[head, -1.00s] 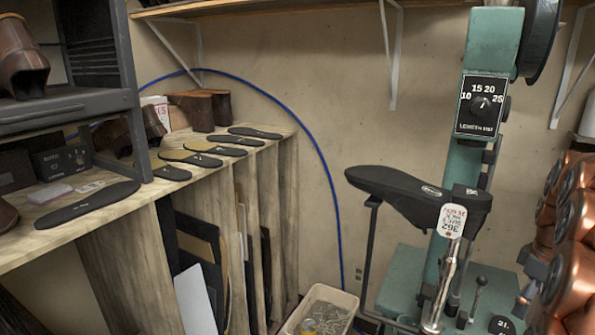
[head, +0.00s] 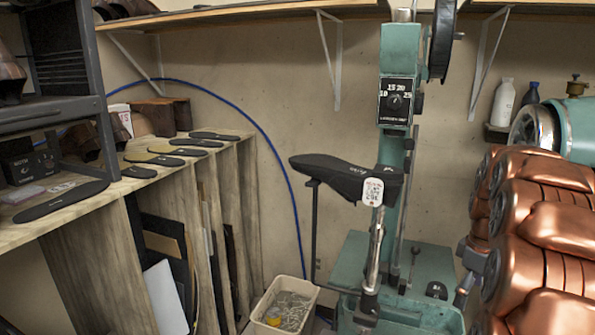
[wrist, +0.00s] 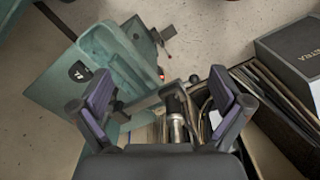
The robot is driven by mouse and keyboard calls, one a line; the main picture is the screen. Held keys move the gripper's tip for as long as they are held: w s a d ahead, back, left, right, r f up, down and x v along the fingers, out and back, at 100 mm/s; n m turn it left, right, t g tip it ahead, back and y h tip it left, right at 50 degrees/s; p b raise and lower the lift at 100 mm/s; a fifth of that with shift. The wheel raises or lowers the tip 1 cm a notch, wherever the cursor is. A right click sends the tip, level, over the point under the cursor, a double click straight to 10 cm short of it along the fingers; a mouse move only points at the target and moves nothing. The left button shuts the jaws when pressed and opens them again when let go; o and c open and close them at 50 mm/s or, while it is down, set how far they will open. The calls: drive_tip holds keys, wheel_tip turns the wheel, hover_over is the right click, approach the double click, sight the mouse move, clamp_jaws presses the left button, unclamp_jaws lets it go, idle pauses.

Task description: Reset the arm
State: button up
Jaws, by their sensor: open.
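My gripper (wrist: 160,112) is open in the wrist view, with its two fingers spread wide and nothing between the pads. Below it are the green base (wrist: 75,85) of the stitcher and a metal post. In the head view my copper-coloured arm (head: 540,240) fills the right side, and the gripper is out of sight there. The green sole stitcher (head: 398,60) stands right of centre, with a stitch-length dial (head: 394,101). A black shoe-shaped piece (head: 345,178) with a white tag (head: 373,192) sits on its post.
A wooden bench (head: 75,222) with several dark soles runs along the left, under a dark shelf rack (head: 60,110). A bin of metal bits (head: 288,308) stands on the floor by the stitcher. Bottles (head: 503,103) stand on a small shelf at right. Wall brackets hold an upper shelf (head: 240,19).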

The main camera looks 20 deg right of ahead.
drive_tip(key=s+a+r+m, duration=0.1)
drive_tip(key=s+a, duration=0.2)
drive_tip(key=a, duration=0.8)
drive_tip(key=s+a+m, duration=0.1)
drive_tip(key=s+a, duration=0.1)
drive_tip(key=a, duration=1)
drive_tip(key=s+a+f+m, duration=0.1)
drive_tip(key=s+a+f, duration=0.1)
drive_tip(key=s+a, duration=0.3)
drive_tip(key=s+a+f+m+g, duration=0.1)
drive_tip(key=s+a+f, duration=0.1)
drive_tip(key=s+a, duration=0.4)
drive_tip(key=s, duration=0.4)
drive_tip(key=shift+s+m+g, duration=0.25)
drive_tip(key=shift+m+g, duration=0.05)
